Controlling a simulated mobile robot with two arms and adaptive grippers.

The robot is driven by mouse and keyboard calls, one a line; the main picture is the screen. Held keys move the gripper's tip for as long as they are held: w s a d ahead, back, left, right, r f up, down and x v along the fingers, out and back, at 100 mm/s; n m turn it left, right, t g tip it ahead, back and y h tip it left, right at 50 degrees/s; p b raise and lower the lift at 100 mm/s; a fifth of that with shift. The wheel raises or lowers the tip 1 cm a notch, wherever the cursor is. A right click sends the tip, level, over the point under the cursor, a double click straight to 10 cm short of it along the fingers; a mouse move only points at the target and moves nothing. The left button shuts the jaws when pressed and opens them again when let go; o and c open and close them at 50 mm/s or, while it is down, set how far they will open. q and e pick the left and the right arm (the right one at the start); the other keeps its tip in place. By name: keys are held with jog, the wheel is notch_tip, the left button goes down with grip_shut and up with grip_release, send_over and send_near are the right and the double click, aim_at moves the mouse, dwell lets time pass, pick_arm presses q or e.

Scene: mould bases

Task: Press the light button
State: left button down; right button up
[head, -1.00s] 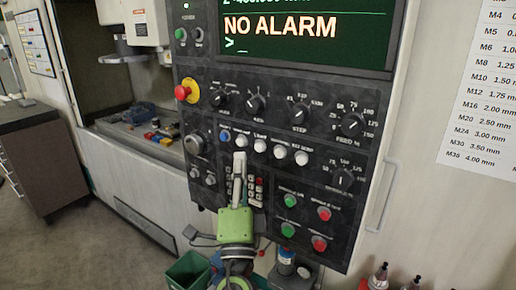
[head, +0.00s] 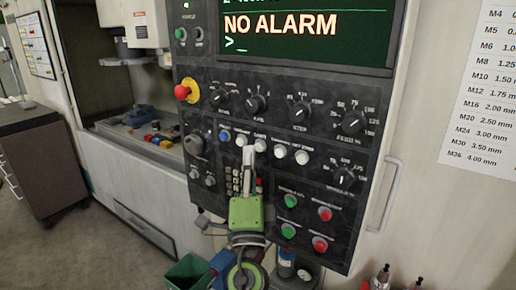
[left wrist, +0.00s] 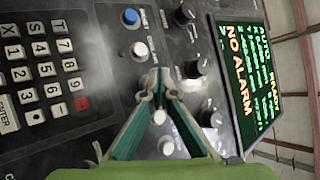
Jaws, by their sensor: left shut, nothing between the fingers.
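The control panel (head: 290,110) has a row of small buttons, a blue one (head: 225,136) at left, then several white ones. The white button (head: 260,145) third in the row has a small label above it that seems to read LIGHT. My left gripper (head: 248,150) is shut and empty, its tips at the row, just left of and below that button in the head view. In the left wrist view the fingertips (left wrist: 160,73) cover part of the row, between one white button (left wrist: 139,49) and another (left wrist: 160,117). Contact cannot be told. My right gripper is not in view.
A red emergency stop (head: 182,92) and several dark knobs (head: 256,103) sit above the row. A keypad (head: 238,180) and green and red buttons (head: 325,213) lie below. A handle (head: 390,195) stands at the right edge. The screen (head: 300,30) reads NO ALARM.

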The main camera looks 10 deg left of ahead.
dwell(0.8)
pick_arm(q)
jog(key=shift+w+d+b, duration=0.2)
jog(key=shift+w+b, duration=0.2)
jog(key=shift+w+d+b, duration=0.1)
jog(key=shift+w+b, duration=0.2)
jog(key=shift+w, duration=0.05)
dwell(0.6)
jog(key=shift+s, duration=0.15)
jog(key=shift+s+a, duration=0.25)
jog(key=shift+s, duration=0.4)
jog(key=s, duration=0.1)
jog(key=s+a, duration=0.1)
jog(key=s, duration=0.2)
jog(key=shift+s+a, duration=0.35)
